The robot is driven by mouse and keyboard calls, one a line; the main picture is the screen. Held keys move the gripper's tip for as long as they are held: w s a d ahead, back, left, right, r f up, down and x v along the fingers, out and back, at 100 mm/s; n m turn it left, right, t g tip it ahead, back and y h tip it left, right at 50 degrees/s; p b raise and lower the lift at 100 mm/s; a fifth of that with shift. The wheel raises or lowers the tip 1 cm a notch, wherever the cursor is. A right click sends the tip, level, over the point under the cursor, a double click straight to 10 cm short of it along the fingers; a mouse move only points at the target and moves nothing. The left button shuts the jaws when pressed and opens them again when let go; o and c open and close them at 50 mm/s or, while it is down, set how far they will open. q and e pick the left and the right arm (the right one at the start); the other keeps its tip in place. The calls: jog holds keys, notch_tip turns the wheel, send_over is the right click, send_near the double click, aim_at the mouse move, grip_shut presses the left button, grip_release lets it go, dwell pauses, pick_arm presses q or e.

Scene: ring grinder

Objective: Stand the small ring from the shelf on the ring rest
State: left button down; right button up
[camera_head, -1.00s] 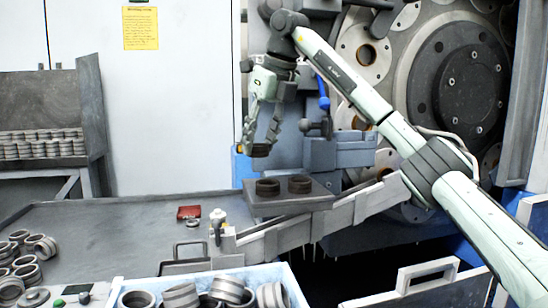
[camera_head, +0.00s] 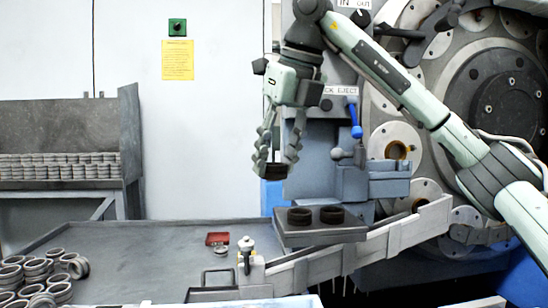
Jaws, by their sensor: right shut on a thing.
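My right gripper (camera_head: 277,167), whose arm comes in from the right, points down and is shut on a small dark brown ring (camera_head: 276,172). It holds the ring in the air, above and a little left of a grey plate (camera_head: 322,240). I cannot tell for sure which fixture is the ring rest. A shelf (camera_head: 60,108) at the left holds stacked rows of grey rings (camera_head: 60,167). My left gripper is not in view.
The grinder (camera_head: 500,90) and a blue-handled lever (camera_head: 355,125) stand to the right of the gripper.

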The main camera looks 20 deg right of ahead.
jog(key=s+a, duration=0.1)
jog(key=s, duration=0.5)
jog(key=shift+s+a, duration=0.2)
jog(key=shift+a, duration=0.1)
